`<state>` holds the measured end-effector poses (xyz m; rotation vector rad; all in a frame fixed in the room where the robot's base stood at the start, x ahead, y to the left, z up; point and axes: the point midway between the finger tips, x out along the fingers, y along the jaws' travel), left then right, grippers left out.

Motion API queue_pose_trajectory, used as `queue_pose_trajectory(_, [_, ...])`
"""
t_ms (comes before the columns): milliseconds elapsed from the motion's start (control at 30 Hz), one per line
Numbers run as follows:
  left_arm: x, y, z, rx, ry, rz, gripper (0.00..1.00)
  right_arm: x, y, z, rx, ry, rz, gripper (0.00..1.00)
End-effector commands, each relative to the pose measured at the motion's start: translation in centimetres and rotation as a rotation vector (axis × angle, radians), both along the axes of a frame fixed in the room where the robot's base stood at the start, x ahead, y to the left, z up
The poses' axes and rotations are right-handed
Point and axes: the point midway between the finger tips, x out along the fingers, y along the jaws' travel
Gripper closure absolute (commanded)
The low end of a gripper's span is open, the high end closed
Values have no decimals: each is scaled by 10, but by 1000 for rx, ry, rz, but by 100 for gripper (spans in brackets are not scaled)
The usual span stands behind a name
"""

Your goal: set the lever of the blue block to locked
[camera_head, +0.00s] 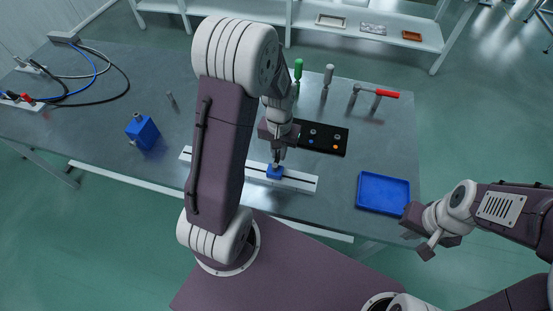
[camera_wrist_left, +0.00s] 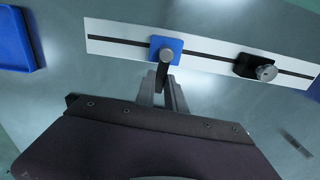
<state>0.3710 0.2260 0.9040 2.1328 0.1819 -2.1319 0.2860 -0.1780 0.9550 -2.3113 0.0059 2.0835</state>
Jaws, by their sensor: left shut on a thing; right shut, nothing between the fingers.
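The blue block (camera_head: 275,172) sits on a white rail (camera_head: 301,181) with a dark slot, on the table. In the left wrist view the blue block (camera_wrist_left: 158,45) carries a round grey knob and a dark lever (camera_wrist_left: 162,76) that points toward my gripper. My left gripper (camera_head: 279,157) is shut on the lever; its fingers also show in the left wrist view (camera_wrist_left: 162,92). A black block (camera_wrist_left: 255,67) with a grey knob sits further along the rail. My right gripper (camera_head: 427,247) is shut and empty, off the table's front right.
A blue tray (camera_head: 383,193) lies right of the rail. A black panel (camera_head: 330,138) lies behind it. A loose blue cube (camera_head: 142,132) stands at left. Upright tools, including a green-handled one (camera_head: 298,69), and a red-handled tool (camera_head: 384,94) stand at the back.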

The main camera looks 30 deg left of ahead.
Motion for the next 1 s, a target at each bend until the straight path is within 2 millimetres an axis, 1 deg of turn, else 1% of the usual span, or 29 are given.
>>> queue_pose_trajectory(33, [0, -2, 2, 0, 2, -47, 100, 0, 0, 4, 0, 0, 0, 100])
queue_pose_trajectory(200, [0, -9, 1, 0, 2, -225, 100, 0, 0, 10, 0, 0, 0, 100])
queue_pose_trajectory(300, [0, -10, 0, 0, 1, -266, 100, 0, 0, 10, 0, 0, 0, 100])
queue_pose_trajectory(567, [0, -11, 0, 0, 1, -279, 100, 0, 0, 10, 0, 0, 0, 100])
queue_pose_trajectory(800, [-2, -20, 1, 0, 2, -518, 100, 0, 0, 19, 0, 0, 0, 100])
queue_pose_trajectory(900, [-3, -21, 0, 0, 2, -565, 100, 0, 0, 19, 0, 0, 0, 100])
queue_pose_trajectory(1000, [-3, -21, 0, 0, 2, -570, 100, 0, 0, 19, 0, 0, 0, 100])
